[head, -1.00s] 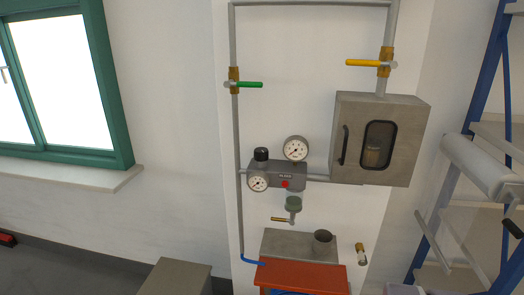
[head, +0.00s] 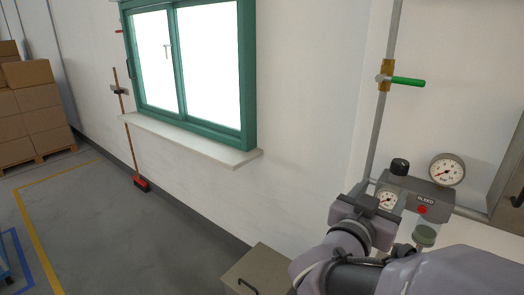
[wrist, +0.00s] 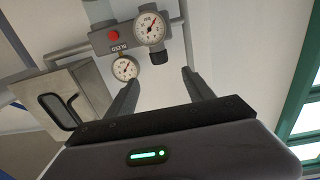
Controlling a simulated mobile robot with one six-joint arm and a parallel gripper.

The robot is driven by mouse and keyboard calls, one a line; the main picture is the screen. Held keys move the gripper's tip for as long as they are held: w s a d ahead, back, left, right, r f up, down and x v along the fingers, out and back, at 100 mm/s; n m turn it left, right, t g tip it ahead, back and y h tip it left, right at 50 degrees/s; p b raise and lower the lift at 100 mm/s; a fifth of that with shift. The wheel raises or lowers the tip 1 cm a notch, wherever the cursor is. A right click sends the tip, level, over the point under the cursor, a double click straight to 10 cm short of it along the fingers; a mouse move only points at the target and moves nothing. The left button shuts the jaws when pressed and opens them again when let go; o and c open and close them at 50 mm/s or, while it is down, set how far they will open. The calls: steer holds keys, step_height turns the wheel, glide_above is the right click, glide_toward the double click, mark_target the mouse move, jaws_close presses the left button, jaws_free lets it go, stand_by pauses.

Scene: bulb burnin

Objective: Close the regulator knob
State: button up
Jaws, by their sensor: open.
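The black regulator knob (head: 399,167) sits on top of the grey regulator block (head: 405,190) on the wall. It also shows in the wrist view (wrist: 158,57), lined up with the gap between my fingertips and beyond them. My gripper (wrist: 160,77) is open and empty, with its two fingers pointing toward the block. In the head view my gripper and arm cover the lower left of the block. A small gauge (head: 387,201) is on the block's front below the knob. A red bleed button (head: 422,209) is to its right.
A larger gauge (head: 447,170) stands above the block. A green valve handle (head: 408,82) is on the vertical pipe above. A grey cabinet (wrist: 80,92) shows in the wrist view. A box-like grey top (head: 262,270) is below.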

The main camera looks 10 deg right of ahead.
mark_target(398, 170)
steer(key=b+x, duration=0.2)
steer(key=x, duration=1.3)
steer(key=shift+w+d, duration=0.15)
steer(key=shift+d, duration=0.1)
jaws_close()
steer(key=shift+f+n+t+y+b, duration=0.15)
steer(key=shift+n+t+y+b, duration=0.2)
steer(key=shift+b, duration=0.45)
